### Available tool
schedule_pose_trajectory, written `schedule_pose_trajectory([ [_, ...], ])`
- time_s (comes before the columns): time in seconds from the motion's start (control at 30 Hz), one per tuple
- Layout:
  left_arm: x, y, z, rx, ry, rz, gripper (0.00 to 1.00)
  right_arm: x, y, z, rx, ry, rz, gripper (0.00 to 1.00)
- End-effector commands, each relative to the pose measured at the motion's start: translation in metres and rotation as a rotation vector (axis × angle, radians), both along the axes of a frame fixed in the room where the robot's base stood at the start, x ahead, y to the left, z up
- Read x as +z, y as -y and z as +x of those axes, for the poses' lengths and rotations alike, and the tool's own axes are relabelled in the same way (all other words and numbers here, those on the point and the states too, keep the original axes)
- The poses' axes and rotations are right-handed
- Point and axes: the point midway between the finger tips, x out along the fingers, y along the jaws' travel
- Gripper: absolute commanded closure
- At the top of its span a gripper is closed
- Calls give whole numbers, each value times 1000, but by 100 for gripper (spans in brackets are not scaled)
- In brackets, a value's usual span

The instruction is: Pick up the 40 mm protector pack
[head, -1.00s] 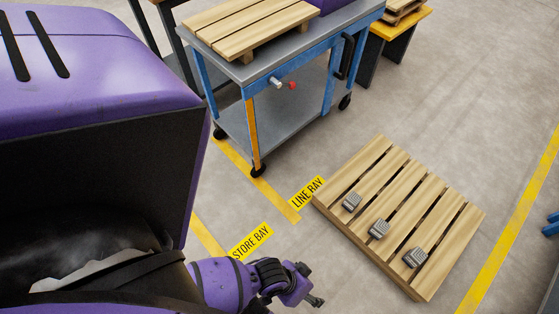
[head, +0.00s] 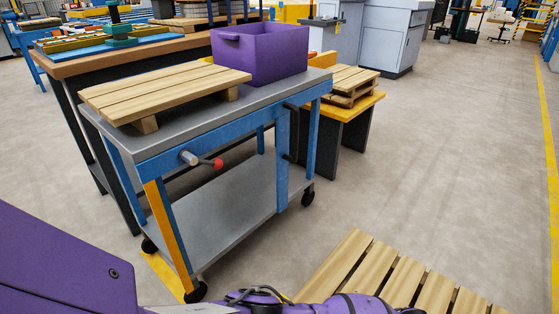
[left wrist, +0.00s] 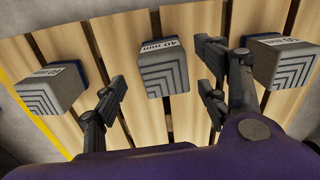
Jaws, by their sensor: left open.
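The 40 mm protector pack (left wrist: 165,66) is a grey block with ridged chevrons and a white "40 mm" label. It sits on a slatted wooden pallet (left wrist: 213,20) in the left wrist view, the middle one of three packs. My left gripper (left wrist: 163,92) is open, with one finger to each side of this pack in the picture. I cannot tell how far above it the fingers are. The head view shows part of the pallet (head: 341,262) at the bottom, but no packs or fingertips. My right gripper is not in view.
Similar packs sit left (left wrist: 48,86) and right (left wrist: 281,64) of the middle one, the right close to a finger. A blue-framed cart (head: 240,190) holds a wooden pallet (head: 165,88) and a purple bin (head: 262,52). Open floor (head: 450,170) lies right.

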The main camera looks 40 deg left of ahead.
Motion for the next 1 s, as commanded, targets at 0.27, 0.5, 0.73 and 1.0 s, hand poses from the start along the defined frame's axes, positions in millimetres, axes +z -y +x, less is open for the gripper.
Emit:
schedule_pose_trajectory([
  [0.27,-24,0,3,-1,3,0,33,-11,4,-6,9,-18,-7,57],
  [0.5,-49,-4,3,-3,6,0,33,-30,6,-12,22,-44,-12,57],
  [0.73,-75,-5,3,-3,7,-2,33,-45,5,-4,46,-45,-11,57],
  [1.0,-72,-4,3,-3,9,-2,42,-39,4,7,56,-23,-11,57],
])
